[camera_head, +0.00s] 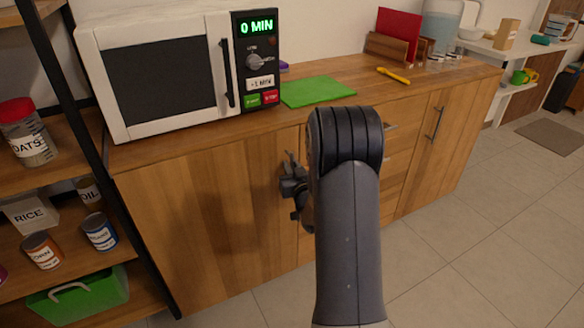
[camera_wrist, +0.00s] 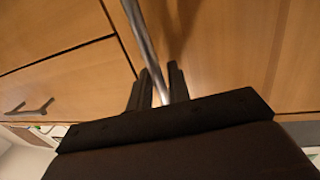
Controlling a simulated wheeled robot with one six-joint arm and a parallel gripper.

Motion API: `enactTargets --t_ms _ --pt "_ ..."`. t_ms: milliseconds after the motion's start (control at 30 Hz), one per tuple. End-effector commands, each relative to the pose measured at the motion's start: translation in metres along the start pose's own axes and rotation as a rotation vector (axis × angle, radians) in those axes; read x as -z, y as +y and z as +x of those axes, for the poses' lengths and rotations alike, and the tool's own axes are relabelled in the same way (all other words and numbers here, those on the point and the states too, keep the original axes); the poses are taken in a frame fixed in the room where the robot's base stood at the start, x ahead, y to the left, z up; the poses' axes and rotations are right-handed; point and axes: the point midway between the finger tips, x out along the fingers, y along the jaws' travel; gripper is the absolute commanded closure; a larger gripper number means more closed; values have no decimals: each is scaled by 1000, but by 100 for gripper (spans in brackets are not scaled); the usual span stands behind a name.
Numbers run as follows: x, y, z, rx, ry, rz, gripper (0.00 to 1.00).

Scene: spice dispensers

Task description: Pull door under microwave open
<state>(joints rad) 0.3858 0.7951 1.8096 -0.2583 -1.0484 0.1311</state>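The microwave (camera_head: 175,65) is white with a dark window and a "0 MIN" display, and stands on the wooden counter. Below it, the wooden cabinet door (camera_head: 205,225) looks flush with the cabinet front. My gripper (camera_head: 290,175) is at the door's right side, partly hidden by my arm in the head view. In the wrist view, the door's metal bar handle (camera_wrist: 147,38) runs between the two dark fingers of my gripper (camera_wrist: 160,75). The fingers are close together with the bar between them and look shut on it. The handle is not clearly visible in the head view.
Drawers with a bar handle (camera_wrist: 30,106) adjoin the door. A tall door handle (camera_head: 434,122) is further right. A green board (camera_head: 316,91) lies on the counter. An open shelf with jars, cans and a green bin (camera_head: 80,298) stands left. The tiled floor (camera_head: 480,230) is clear.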

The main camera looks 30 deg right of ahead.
Motion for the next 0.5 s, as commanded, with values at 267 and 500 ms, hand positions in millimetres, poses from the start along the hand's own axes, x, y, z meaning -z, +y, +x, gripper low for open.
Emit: enactTargets --t_ms 267,500 --pt "0 0 0 0 0 0 100" --pt "0 0 0 0 0 0 100"
